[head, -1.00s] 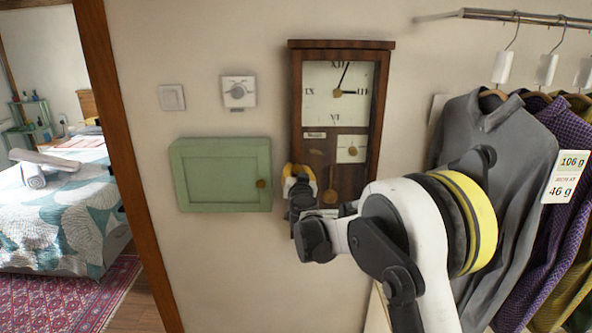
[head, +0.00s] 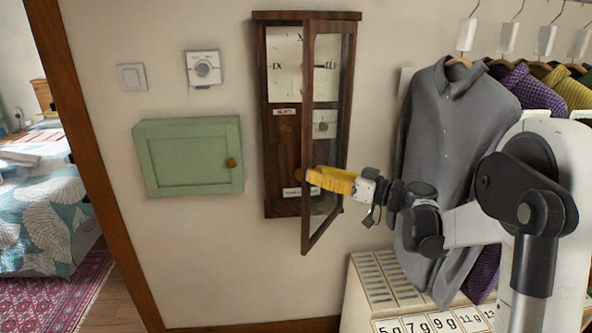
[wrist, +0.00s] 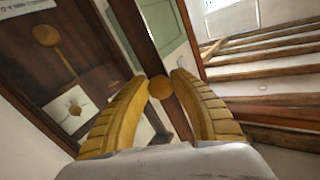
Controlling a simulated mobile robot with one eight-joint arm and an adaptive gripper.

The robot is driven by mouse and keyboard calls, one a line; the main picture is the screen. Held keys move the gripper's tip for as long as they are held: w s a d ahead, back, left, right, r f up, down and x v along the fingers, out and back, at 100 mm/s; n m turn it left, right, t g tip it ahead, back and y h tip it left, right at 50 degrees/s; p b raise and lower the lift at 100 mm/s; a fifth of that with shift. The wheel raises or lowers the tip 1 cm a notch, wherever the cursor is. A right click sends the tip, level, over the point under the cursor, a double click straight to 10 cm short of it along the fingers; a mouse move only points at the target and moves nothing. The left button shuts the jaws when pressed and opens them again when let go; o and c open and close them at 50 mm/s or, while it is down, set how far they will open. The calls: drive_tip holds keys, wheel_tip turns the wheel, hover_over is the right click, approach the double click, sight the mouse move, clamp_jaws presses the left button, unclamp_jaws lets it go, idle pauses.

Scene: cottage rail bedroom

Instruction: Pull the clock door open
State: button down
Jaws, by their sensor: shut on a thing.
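The wooden wall clock (head: 281,150) hangs on the wall in the middle of the head view. Its glazed clock door (head: 307,228) stands swung outward, with its hinge side on the right and its free edge toward me. My gripper (head: 313,177), with yellow fingers, reaches in from the right and is shut at the door's free edge. In the wrist view, the round brass knob (wrist: 160,87) sits between the tips of my gripper (wrist: 168,80).
A green wall cabinet (head: 190,157) hangs left of the clock, below a dial control (head: 203,68) and a switch (head: 132,77). A grey shirt (head: 440,150) and other clothes hang at right, above a pale slatted unit (head: 375,283). Wall between cabinet and clock is clear.

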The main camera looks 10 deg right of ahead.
drive_tip(key=s+d+n+g+y, duration=0.2)
drive_tip(key=s+d+n+g, duration=0.1)
drive_tip(key=d, duration=0.3)
drive_tip(key=shift+s+d+g+y, duration=0.2)
drive_tip(key=shift+g+y, duration=0.1)
drive_tip(key=shift+g, duration=0.2)
drive_tip(key=c, duration=1.1)
unclamp_jaws()
drive_tip(key=shift+o, duration=0.2)
wheel_tip(320, 180, up, 10)
